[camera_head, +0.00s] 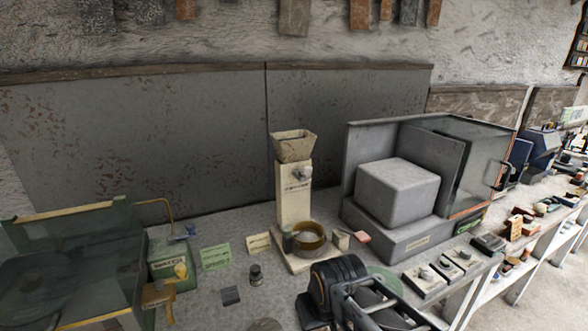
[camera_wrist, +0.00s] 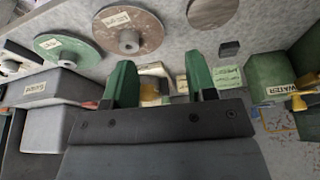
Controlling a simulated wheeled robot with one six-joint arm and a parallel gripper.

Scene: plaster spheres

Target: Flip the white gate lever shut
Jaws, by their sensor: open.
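In the head view, a cream dispenser column (camera_head: 293,203) stands upright on the bench with a tapered hopper (camera_head: 293,146) on top. A small whitish-grey lever (camera_head: 303,173) is on its front, just below the hopper; at this size I cannot tell its exact position. A brass-coloured round bowl (camera_head: 309,237) sits at the column's foot. In the wrist view, my gripper (camera_wrist: 159,60) has its green fingers apart, with nothing held between them. Part of the bowl and the pale base show beyond the gap. The lever cannot be made out there. My dark arm covers the bench's front in the head view.
A grey machine with a large block (camera_head: 398,190) stands right of the column. A green water box (camera_head: 172,262) and a glass-sided tank (camera_head: 75,265) are at left. Round discs (camera_wrist: 128,30) show in the wrist view.

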